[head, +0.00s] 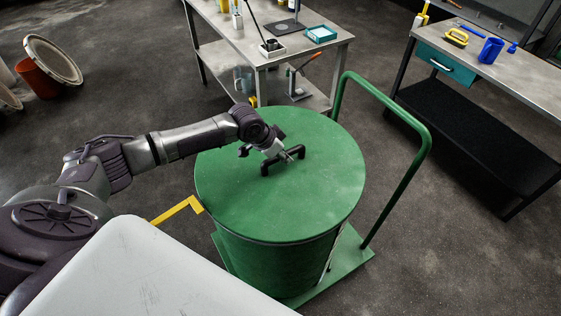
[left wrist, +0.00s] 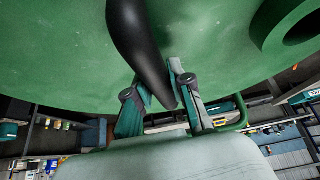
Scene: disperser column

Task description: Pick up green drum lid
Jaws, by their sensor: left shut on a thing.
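The green drum lid (head: 325,195) is a wide round disc on top of the green drum (head: 275,262). It appears to sit level on the rim; I see no clear gap. A black arched handle (head: 268,168) stands near the middle of the lid. My left gripper (head: 289,157) is at this handle, shut on it. In the left wrist view, my left gripper's fingers (left wrist: 163,92) are on either side of the black handle (left wrist: 138,40), with the green lid (left wrist: 60,50) filling the upper part. The right gripper is not in view.
The drum stands on a green trolley (head: 352,258) with a tall tubular push handle on the right. A metal table (head: 230,45) with tools is behind; a workbench (head: 535,85) is at the right. A yellow bar (head: 175,211) lies left of the drum. Open floor lies at lower right.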

